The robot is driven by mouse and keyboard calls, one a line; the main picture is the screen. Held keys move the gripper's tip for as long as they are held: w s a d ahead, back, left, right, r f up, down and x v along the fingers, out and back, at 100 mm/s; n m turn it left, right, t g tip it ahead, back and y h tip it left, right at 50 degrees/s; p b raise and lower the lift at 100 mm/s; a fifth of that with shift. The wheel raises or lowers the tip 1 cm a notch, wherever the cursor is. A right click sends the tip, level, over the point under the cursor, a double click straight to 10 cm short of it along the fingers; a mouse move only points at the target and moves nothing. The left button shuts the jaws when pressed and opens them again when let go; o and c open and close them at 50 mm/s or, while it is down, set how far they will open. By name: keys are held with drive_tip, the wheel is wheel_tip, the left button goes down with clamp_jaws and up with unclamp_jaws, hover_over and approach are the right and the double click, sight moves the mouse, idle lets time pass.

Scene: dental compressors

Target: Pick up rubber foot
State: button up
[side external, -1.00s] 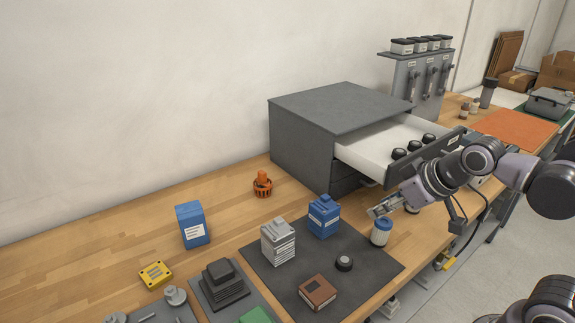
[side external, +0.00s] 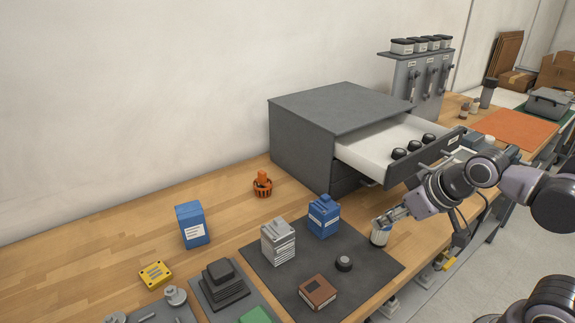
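A small black round piece that looks like a rubber foot (side external: 344,263) lies on the dark mat (side external: 290,280). Several similar black round pieces (side external: 414,147) sit in the open drawer (side external: 372,150). My gripper (side external: 382,222) points down and left at the mat's right edge, up and to the right of the single black piece and apart from it.
A blue container (side external: 323,217), a grey ribbed block (side external: 278,242) and a brown box (side external: 317,292) stand on the mat around the black piece. The grey cabinet (side external: 305,150) and its open drawer are behind my gripper. Bare wood is free at the left.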

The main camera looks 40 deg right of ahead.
idle(0.3)
drive_tip(key=o, duration=0.6)
drive_tip(key=m+g+h, duration=0.1)
drive_tip(key=m+g, duration=0.7)
drive_tip(key=m, duration=1.5)
approach(345, 259)
drive_tip(key=shift+s+d+f, duration=0.1)
drive_tip(key=shift+f, duration=1.3)
drive_tip(key=shift+s+d+f, duration=0.1)
drive_tip(key=shift+s+f, duration=0.05)
drive_tip(key=shift+f, duration=1.25)
drive_tip(key=shift+s+d+f, duration=0.1)
drive_tip(key=shift+f, duration=1.3)
